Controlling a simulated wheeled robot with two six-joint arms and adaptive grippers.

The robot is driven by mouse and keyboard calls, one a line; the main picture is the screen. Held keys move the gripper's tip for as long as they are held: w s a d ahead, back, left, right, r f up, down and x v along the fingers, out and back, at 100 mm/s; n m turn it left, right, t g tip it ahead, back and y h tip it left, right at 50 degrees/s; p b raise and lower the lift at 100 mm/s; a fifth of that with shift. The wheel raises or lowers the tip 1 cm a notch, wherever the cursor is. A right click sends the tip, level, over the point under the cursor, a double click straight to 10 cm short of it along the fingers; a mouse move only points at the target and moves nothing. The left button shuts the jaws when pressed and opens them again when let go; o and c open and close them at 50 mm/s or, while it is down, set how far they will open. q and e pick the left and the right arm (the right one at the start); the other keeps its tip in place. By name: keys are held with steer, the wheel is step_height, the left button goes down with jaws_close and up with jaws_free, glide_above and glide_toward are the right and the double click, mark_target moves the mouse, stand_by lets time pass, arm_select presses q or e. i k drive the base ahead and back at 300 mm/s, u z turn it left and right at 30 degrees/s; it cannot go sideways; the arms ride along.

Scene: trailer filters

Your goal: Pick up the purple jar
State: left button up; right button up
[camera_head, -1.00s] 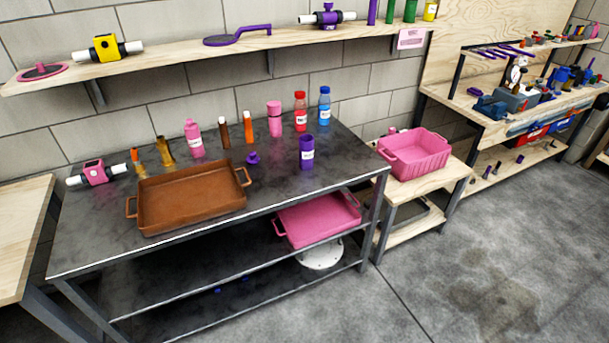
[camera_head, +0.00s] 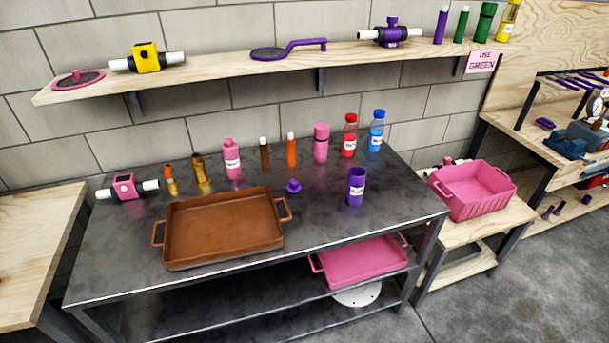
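The purple jar (camera_head: 355,187) stands upright on the dark metal table (camera_head: 330,232), near its right front part. It has a white label and appears open at the top. A small purple lid-like piece (camera_head: 293,186) lies on the table to its left. Neither of my grippers shows in the head view.
A brown tray (camera_head: 225,260) covers the table's front middle. Behind the jar stand a pink jar (camera_head: 321,145), a red bottle (camera_head: 349,138) and a blue bottle (camera_head: 376,133). A pink bin (camera_head: 470,193) sits on the wooden stand at right. A wall shelf (camera_head: 215,77) runs above.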

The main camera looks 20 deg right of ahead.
mark_target(356, 181)
steer(key=z, duration=0.05)
steer(key=i, duration=1.15)
steer(key=z, duration=0.65)
